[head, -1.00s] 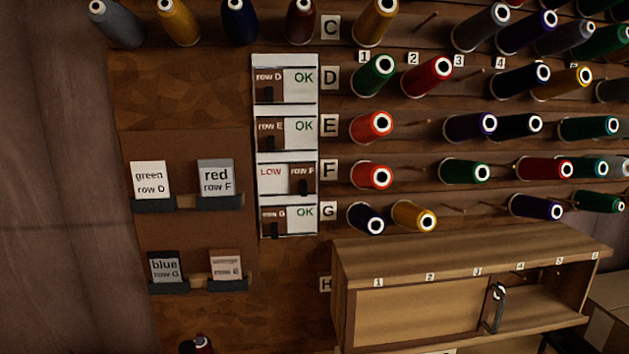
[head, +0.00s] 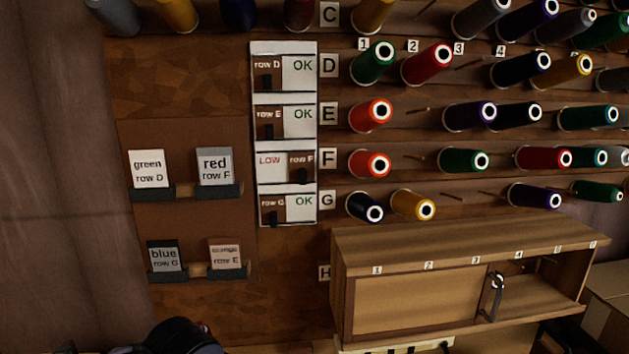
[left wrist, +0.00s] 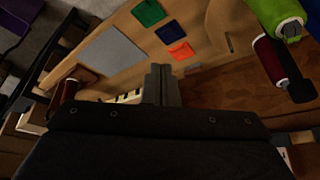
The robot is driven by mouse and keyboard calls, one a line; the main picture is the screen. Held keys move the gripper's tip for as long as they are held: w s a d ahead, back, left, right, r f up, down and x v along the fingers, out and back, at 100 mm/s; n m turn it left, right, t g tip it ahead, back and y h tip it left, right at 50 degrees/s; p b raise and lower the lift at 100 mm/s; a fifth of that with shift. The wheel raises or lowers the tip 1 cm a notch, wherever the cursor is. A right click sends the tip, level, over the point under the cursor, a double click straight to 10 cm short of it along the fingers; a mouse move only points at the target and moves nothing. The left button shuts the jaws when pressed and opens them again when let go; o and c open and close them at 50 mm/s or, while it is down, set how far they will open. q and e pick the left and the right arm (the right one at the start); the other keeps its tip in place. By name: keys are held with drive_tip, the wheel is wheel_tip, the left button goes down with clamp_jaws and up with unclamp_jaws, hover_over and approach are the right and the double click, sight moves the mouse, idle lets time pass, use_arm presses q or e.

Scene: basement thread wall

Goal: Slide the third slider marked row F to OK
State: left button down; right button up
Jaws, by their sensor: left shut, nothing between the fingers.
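The slider panel (head: 284,148) is a white column on the wall with rows D, E, F and G. The third slider, marked row F (head: 301,161), sits at the right end of its slot, with LOW (head: 269,161) showing on the left. Its dark knob (head: 302,177) is low on the plate. The other three sliders sit at the left with OK showing. My left gripper (left wrist: 163,85) is shut and empty in the left wrist view, with no slider there. A dark rounded part, probably my left arm, shows at the head view's bottom, below the panel.
Cards in holders, such as red row F (head: 214,165), hang left of the panel. Thread spools on pegs, such as the red one in row F (head: 366,164), fill the right. A wooden cabinet (head: 420,300) juts out below. Colored squares (left wrist: 167,34) and a green spool (left wrist: 278,15) show in the left wrist view.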

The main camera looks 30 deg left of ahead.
use_arm(q)
drive_tip(key=w+a+r+m+t+y, duration=0.1)
drive_tip(key=w+a+r+m+y, duration=0.15)
drive_tip(key=w+r+y, duration=0.4)
drive_tip(key=w+a+r+m+t+y, duration=0.1)
drive_tip(key=w+a+r+m, duration=0.2)
drive_tip(key=w, duration=0.6)
drive_tip(key=w+d+r+t+y, duration=0.2)
drive_tip(key=w+d+r+y, duration=0.1)
drive_tip(key=w+r, duration=0.3)
drive_tip(key=w+d+r+m+t+y+b, duration=0.1)
drive_tip(key=w+d+r+t+y, duration=0.2)
drive_tip(key=w+r, duration=0.3)
wheel_tip(320, 180, up, 3)
drive_tip(key=shift+w+d+r+b, duration=0.15)
drive_tip(key=shift+w+d+b, duration=0.2)
drive_tip(key=shift+d, duration=0.15)
drive_tip(key=shift+m+y, duration=0.25)
drive_tip(key=p, duration=0.3)
approach(309, 173)
drive_tip(key=x, duration=0.3)
drive_tip(key=shift+w+a, duration=0.45)
drive_tip(key=shift+a, duration=0.15)
